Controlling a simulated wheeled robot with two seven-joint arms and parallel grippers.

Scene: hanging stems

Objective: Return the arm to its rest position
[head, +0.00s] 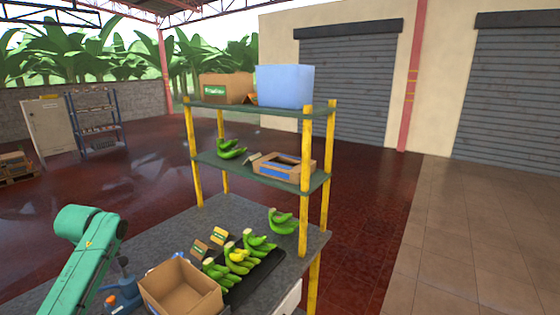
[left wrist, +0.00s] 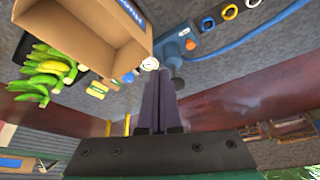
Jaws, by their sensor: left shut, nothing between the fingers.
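My left arm (head: 85,255) comes in from the left in the head view, a green link bent over the near left of the grey worktable (head: 215,222). Its gripper is not clearly visible there. In the left wrist view my left gripper (left wrist: 158,72) shows as two dark fingers side by side, shut and empty. Its fingertips appear near a blue tool in that picture; I cannot tell the distance. My right gripper is in neither view.
An open cardboard box (head: 180,288), the blue tool (head: 124,296) and a black tray (head: 262,272) with green and yellow bananas crowd the table's near part. A yellow-post shelf (head: 331,150) rises at the back, bearing a blue bin (head: 285,86). The tiled floor at right is clear.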

